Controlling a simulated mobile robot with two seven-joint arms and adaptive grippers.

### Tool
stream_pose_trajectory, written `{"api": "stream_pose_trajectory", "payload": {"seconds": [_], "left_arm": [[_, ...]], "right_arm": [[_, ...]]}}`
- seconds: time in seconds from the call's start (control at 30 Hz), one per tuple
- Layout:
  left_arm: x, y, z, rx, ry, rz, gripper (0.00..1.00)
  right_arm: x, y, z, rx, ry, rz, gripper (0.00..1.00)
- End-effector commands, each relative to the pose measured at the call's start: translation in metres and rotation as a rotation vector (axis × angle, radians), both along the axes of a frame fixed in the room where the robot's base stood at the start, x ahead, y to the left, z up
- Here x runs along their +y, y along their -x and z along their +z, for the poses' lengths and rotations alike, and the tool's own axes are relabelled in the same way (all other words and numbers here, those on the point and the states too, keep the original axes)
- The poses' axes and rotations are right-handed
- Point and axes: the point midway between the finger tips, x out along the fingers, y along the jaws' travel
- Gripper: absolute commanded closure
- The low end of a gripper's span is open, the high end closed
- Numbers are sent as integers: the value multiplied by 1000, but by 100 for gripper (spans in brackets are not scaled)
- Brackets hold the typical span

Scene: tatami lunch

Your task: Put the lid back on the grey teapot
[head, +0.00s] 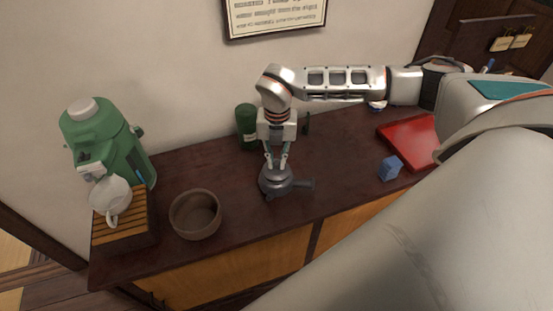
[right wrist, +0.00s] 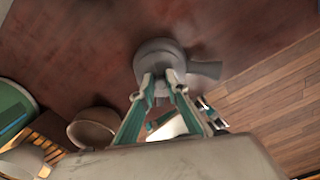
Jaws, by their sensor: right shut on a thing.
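The grey teapot (head: 270,188) stands upright on the dark counter, its side handle pointing right. It also shows in the right wrist view (right wrist: 152,52). My right gripper (head: 277,166) points down right over the teapot's top and is shut on the grey lid (head: 275,174). Its fingertips (right wrist: 160,82) meet at the teapot's top in the right wrist view. The lid is at the teapot's opening; I cannot tell whether it touches the rim or hovers just above it. The fingers partly hide it. My left gripper is not in view.
A brown bowl (head: 180,222) stands left of the teapot. A green canister (head: 246,128) is behind it. A blue cube (head: 390,168) and red tray (head: 415,138) are right.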

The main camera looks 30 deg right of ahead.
Motion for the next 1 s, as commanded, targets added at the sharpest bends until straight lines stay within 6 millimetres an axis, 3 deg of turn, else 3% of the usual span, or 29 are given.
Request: {"api": "stream_pose_trajectory", "payload": {"seconds": [0.9, 0.93, 1.0], "left_arm": [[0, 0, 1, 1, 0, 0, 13], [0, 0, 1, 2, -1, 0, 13], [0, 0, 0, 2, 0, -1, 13]], "right_arm": [[0, 0, 0, -1, 0, 0, 100], [0, 0, 0, -1, 0, 0, 79], [0, 0, 0, -1, 0, 0, 67]]}}
